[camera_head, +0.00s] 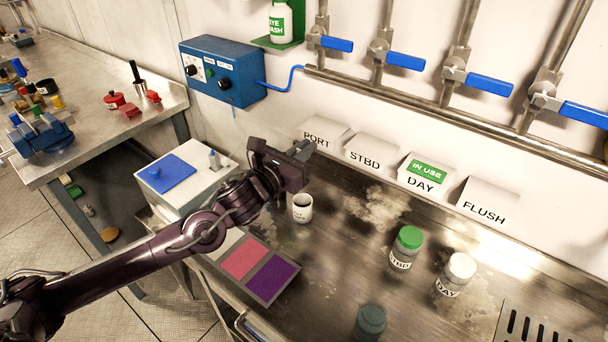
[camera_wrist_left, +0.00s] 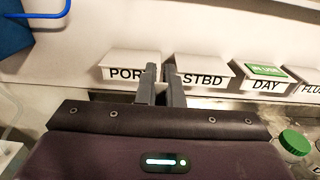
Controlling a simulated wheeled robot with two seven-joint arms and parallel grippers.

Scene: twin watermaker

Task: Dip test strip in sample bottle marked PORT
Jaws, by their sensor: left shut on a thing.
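My left gripper (camera_head: 304,149) is raised in front of the wall signs, near the PORT sign. In the left wrist view its two fingers (camera_wrist_left: 161,84) point at the gap between the PORT and STBD signs. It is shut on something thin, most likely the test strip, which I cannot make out. A bottle with a green cap (camera_head: 407,246) is marked STBD, and one with a white cap (camera_head: 456,273) is marked DAY. A dark teal bottle (camera_head: 370,322) at the bottom edge shows no readable label. No bottle marked PORT is readable. My right gripper is not in view.
A white cup (camera_head: 302,208) stands on the steel counter below my gripper. A colour card (camera_head: 272,279) and a white box with a blue lid (camera_head: 170,172) lie near my left arm. The PORT sign (camera_head: 322,132) and other signs line the wall, below blue-handled valves (camera_head: 405,60).

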